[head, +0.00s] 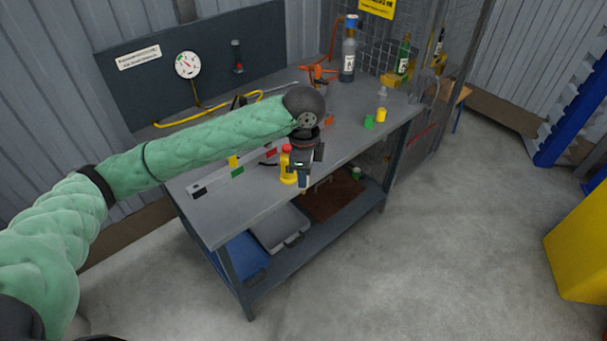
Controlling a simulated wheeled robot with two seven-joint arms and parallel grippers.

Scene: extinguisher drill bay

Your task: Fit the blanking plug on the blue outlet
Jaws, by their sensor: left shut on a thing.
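My left gripper (303,182) points down over the front part of the grey workbench (345,148). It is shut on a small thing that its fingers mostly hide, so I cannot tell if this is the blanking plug. A long grey bar (212,182) with coloured marks lies along the bench behind the gripper. A yellow mark (233,161), a green mark (237,172) and a red mark (270,154) show on or by it. I cannot make out a blue outlet; my arm and gripper cover part of the bar. My right gripper is out of view.
A yellow bottle with a red top (287,172) stands just left of the gripper. A green piece (368,122) and a yellow piece (381,115) stand at the right. A tall blue-capped bottle (348,58) is behind. A gauge (188,65) hangs on the back panel.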

